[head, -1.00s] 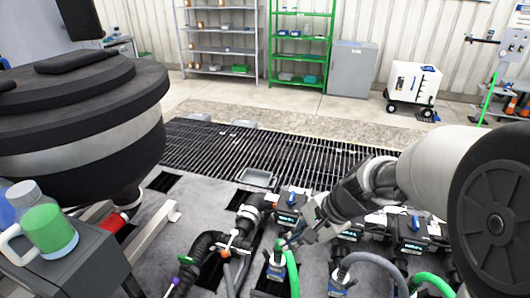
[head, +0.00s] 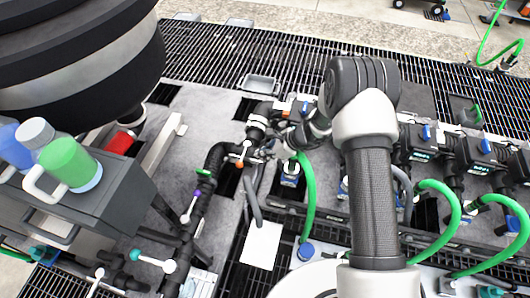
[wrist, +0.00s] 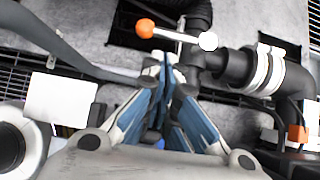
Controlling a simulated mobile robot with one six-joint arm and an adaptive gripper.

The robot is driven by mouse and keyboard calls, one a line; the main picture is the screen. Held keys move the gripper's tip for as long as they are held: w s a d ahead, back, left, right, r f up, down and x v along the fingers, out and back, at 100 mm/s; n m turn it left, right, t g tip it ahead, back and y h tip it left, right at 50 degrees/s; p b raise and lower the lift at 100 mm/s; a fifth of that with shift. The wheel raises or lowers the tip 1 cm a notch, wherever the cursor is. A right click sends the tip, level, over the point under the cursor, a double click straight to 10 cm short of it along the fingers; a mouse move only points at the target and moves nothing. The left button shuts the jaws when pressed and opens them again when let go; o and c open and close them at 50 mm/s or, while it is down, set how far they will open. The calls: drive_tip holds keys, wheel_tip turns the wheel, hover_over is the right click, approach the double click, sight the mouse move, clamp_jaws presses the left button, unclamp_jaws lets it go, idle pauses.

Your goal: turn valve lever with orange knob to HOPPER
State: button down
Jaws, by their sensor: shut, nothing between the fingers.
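The valve lever with the orange knob (wrist: 145,28) lies across a black pipe in the wrist view, with a white ball (wrist: 208,41) at its other end. In the head view the orange knob (head: 240,164) is on the manifold left of my gripper. My gripper (wrist: 165,65) is shut and empty. Its fingertips appear just below the lever in the wrist view, near its middle; I cannot tell whether they touch it. No HOPPER marking is readable.
A grey hose (wrist: 70,50) runs beside the fingers. A white card (head: 262,245) lies below the valve. Other levers with a purple knob (head: 186,219) and a teal knob (head: 135,255) are to the left. Green hoses (head: 307,200) stand to the right.

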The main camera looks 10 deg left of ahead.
sight(244, 155)
drive_tip(key=b+x, duration=0.1)
drive_tip(key=x, duration=0.5)
drive_tip(key=shift+a+f, duration=0.1)
drive_tip(key=shift+a+b, duration=0.15)
drive_tip(key=shift+b, duration=0.15)
